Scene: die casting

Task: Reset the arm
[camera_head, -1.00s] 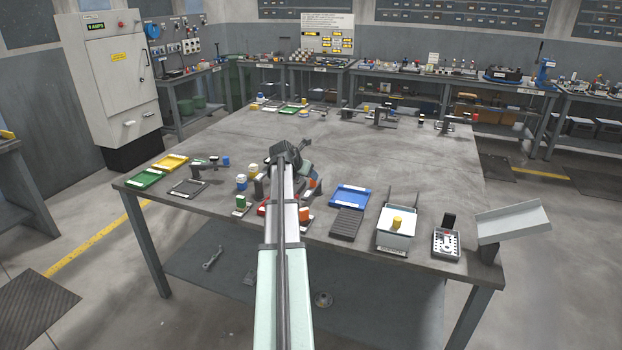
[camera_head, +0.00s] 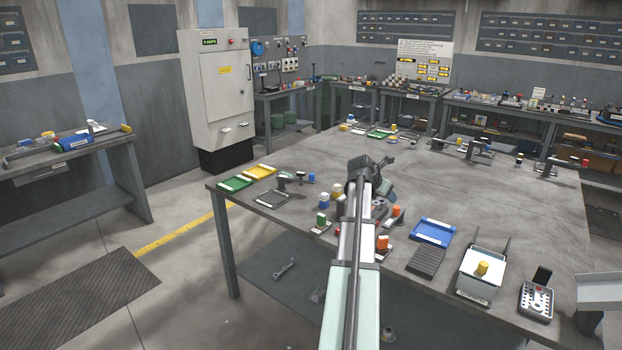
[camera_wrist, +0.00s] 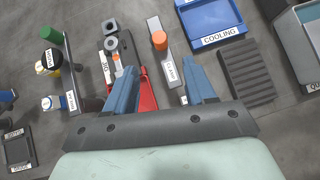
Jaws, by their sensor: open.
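My gripper (camera_wrist: 160,88) is open and empty in the wrist view. Its two blue fingers stand apart above the worktable (camera_head: 480,210), with a red part (camera_wrist: 147,92) and a grey bar with an orange knob (camera_wrist: 160,40) below and between them. I cannot tell the exact height. In the head view my arm reaches out over the front of the table, and its dark wrist is above the cluster of small fixtures. The fingertips are hard to make out there.
A blue tray (camera_head: 432,232) marked COOLING, a ribbed dark block (camera_head: 426,261) and a white box (camera_head: 481,276) with a yellow knob lie right of my arm. The table's middle is mostly clear.

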